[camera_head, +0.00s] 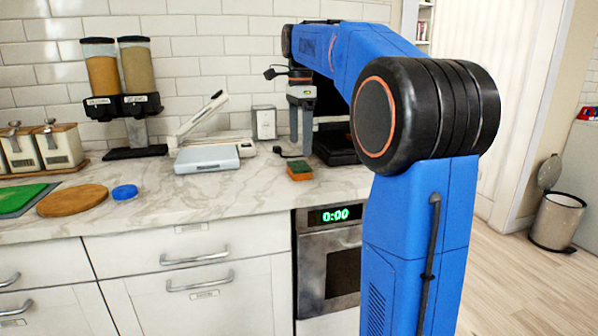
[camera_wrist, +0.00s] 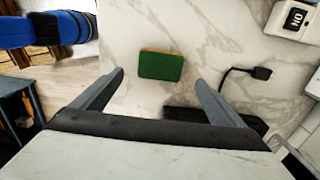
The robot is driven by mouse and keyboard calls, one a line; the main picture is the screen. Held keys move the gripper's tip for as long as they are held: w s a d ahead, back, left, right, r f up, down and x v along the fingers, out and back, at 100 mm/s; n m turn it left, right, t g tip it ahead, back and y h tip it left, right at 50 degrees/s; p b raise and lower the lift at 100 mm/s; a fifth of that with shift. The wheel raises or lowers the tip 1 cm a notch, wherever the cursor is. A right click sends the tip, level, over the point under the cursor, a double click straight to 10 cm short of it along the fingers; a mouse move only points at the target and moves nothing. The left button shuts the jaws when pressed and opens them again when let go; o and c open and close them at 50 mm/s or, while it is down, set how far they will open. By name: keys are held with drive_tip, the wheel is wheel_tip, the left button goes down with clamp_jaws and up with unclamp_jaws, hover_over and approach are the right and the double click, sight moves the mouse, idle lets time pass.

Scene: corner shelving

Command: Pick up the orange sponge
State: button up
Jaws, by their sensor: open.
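The orange sponge (camera_head: 299,174) lies on the marble counter near its front edge, above the oven. It has a green top and orange sides. In the wrist view the sponge (camera_wrist: 161,66) shows its green face up, with a thin orange strip along its far edge. My gripper (camera_head: 300,153) hangs above the counter, pointing down, over or just behind the sponge. In the wrist view my gripper (camera_wrist: 158,77) is open and empty, with the sponge between the lines of its two fingers. The sponge appears apart from both fingers.
A white kitchen scale (camera_head: 207,158) stands on the counter to the left. A black appliance (camera_head: 335,145) is close on the right, and a cable plug (camera_wrist: 262,72) lies near the sponge. A blue lid (camera_head: 124,192) and round wooden board (camera_head: 72,200) lie farther left.

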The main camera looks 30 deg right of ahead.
sight(299, 165)
drive_tip(key=shift+a+f, duration=0.1)
drive_tip(key=shift+f, duration=3.5)
drive_tip(key=shift+c, duration=0.3)
drive_tip(key=c, duration=1)
drive_tip(key=shift+c, duration=0.7)
wheel_tip(299, 165, up, 10)
